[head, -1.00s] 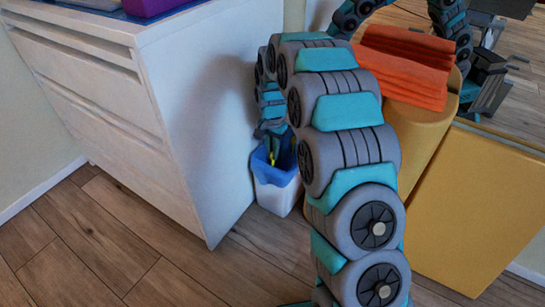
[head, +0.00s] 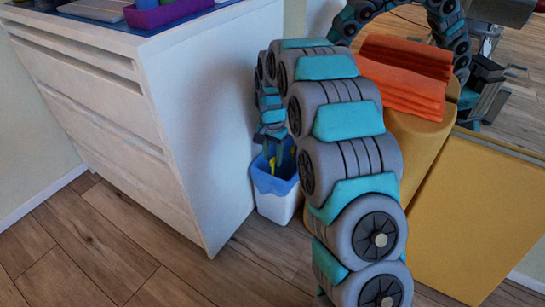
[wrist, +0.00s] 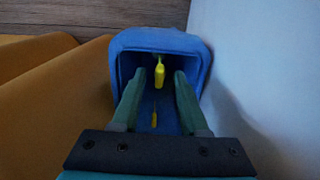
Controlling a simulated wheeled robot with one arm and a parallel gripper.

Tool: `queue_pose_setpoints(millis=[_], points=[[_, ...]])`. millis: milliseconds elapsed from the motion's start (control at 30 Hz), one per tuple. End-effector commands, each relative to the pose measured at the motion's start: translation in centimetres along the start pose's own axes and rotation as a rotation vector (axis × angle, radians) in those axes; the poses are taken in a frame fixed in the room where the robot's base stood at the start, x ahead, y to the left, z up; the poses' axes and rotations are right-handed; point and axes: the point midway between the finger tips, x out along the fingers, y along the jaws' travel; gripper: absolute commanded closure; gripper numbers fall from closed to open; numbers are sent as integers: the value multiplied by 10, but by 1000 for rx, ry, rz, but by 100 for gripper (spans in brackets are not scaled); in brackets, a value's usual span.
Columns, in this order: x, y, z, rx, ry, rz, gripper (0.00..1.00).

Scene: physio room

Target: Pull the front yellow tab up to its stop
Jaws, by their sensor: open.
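A small white bin with a blue liner (head: 275,183) stands on the floor; the liner's rim shows in the wrist view (wrist: 160,38). Inside it, a bright yellow tab (wrist: 159,76) hangs near the far wall in the wrist view, and a thinner yellow strip (wrist: 154,117) lies nearer to me. I cannot tell for sure which is the front tab. My gripper (wrist: 158,82) is open, its green fingers reaching into the bin's mouth on either side of the bright tab, with gaps to it. In the head view my gripper (head: 274,150) points down into the bin, partly hidden by my arm.
A white cabinet (head: 205,130) stands close on the left of the bin. A yellow padded block (head: 480,215) and a yellow roll (head: 418,140) with folded orange towels (head: 405,70) are to the right. Wooden floor (head: 90,240) is clear in front.

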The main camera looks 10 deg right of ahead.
Motion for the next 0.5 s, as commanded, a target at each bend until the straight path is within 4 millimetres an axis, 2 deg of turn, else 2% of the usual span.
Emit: queue_pose_setpoints(millis=[500], points=[[-70,0,0,0,1,-1,56]])
